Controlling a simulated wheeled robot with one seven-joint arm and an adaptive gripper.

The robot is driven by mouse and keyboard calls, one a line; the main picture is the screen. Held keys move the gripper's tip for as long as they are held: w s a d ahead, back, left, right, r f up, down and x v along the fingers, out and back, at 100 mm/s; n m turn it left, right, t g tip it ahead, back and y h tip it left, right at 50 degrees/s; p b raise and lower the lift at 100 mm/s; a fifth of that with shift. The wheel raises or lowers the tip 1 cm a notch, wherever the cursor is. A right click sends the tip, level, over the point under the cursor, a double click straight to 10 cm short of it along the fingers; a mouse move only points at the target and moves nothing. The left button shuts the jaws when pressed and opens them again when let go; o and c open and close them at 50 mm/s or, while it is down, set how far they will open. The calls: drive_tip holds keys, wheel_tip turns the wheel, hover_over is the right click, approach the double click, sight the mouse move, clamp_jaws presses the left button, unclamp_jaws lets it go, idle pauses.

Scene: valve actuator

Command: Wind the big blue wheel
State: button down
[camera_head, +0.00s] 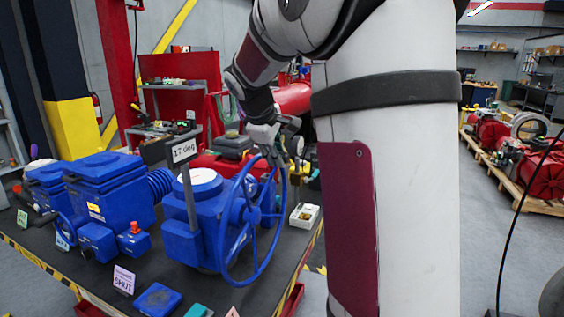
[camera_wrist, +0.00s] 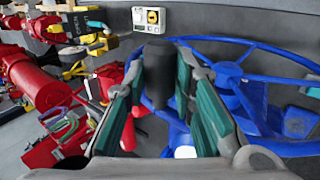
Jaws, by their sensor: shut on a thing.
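The big blue wheel (camera_head: 238,212) stands upright on the right side of a blue valve actuator (camera_head: 193,245) on the dark table. In the wrist view its hub and spokes (camera_wrist: 227,74) show to the right of the fingers. My gripper (camera_head: 279,148) is at the top of the wheel's rim, partly hidden by its own links in the head view. In the wrist view its green-padded fingers (camera_wrist: 162,66) are on both sides of a dark cylindrical handle (camera_wrist: 158,75) at the wheel's rim, shut on it. The lower end of the handle is hard to make out.
A "17 deg" sign (camera_head: 184,150) on a post stands just left of the wheel. A second blue actuator (camera_head: 110,190) is farther left. A small white box (camera_head: 304,215) lies right of the wheel. Red equipment (camera_head: 215,163) stands behind. My arm covers much of the head view.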

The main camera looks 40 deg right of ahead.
drive_tip(key=s+a+f+t+h+b, duration=0.1)
drive_tip(key=a+h+b, duration=0.3)
drive_tip(key=b, duration=0.8)
drive_tip(key=s+a+f+t+h+b, duration=0.2)
drive_tip(key=s+a+f+h+b, duration=0.1)
drive_tip(key=a+b, duration=0.6)
drive_tip(key=s+h+b, duration=0.1)
drive_tip(key=b, duration=0.2)
drive_tip(key=shift+s+a+f, duration=0.15)
drive_tip(key=shift+s+a, duration=0.05)
drive_tip(key=shift+s, duration=0.1)
drive_tip(key=shift+a+h, duration=0.1)
drive_tip(key=shift+h, duration=0.2)
drive_tip(key=c, duration=1.3)
unclamp_jaws()
drive_tip(key=shift+c, duration=0.2)
drive_tip(key=v, duration=0.8)
drive_tip(key=shift+t, duration=0.3)
